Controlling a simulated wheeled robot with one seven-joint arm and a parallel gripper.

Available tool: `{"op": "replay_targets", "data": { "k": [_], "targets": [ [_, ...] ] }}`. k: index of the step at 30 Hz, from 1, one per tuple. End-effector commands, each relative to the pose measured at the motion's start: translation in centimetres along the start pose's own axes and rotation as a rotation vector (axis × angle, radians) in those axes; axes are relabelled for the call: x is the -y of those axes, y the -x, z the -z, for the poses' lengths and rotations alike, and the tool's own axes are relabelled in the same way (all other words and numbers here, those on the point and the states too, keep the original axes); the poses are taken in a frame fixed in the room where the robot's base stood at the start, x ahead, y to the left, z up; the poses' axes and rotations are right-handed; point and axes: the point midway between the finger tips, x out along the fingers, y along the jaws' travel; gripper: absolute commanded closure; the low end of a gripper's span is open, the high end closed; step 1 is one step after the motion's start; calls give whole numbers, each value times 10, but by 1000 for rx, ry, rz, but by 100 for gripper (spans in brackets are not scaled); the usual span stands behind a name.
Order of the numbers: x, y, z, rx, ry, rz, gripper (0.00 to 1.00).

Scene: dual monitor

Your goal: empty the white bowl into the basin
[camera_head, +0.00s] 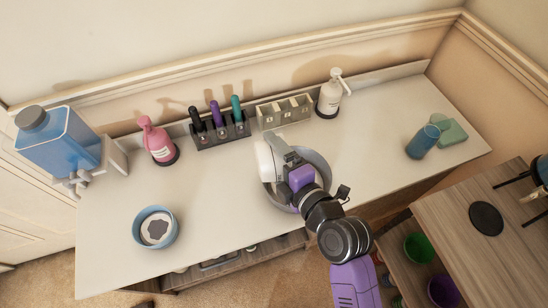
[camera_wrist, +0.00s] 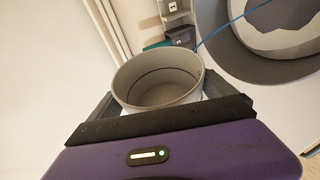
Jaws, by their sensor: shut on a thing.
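The white bowl (camera_head: 264,161) is at the left side of the grey basin (camera_head: 325,165) in the head view, tipped well over on its side. My gripper (camera_head: 281,158) is shut on it above the basin's left part. In the wrist view the bowl (camera_wrist: 160,80) sits between my fingers, and the inside that shows looks bare. The basin (camera_wrist: 225,45) fills the upper right there, with a pale grey patch (camera_wrist: 285,38) inside it. My gripper and wrist hide much of the basin in the head view, so its contents are hard to tell.
A blue bowl (camera_head: 167,240) with pale contents stands at the table's front left. A pink bottle (camera_head: 158,142), a marker rack (camera_head: 219,132), a beige holder (camera_head: 284,112) and a white pump bottle (camera_head: 329,96) line the back. A blue cup (camera_head: 422,143) stands right.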

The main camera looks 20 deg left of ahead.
Motion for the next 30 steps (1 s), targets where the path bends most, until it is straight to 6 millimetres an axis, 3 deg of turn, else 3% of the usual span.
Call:
{"op": "replay_targets", "data": {
  "k": [30],
  "targets": [
    [-1, 2, -7, -33, -111, -36, 63]
  ]
}}
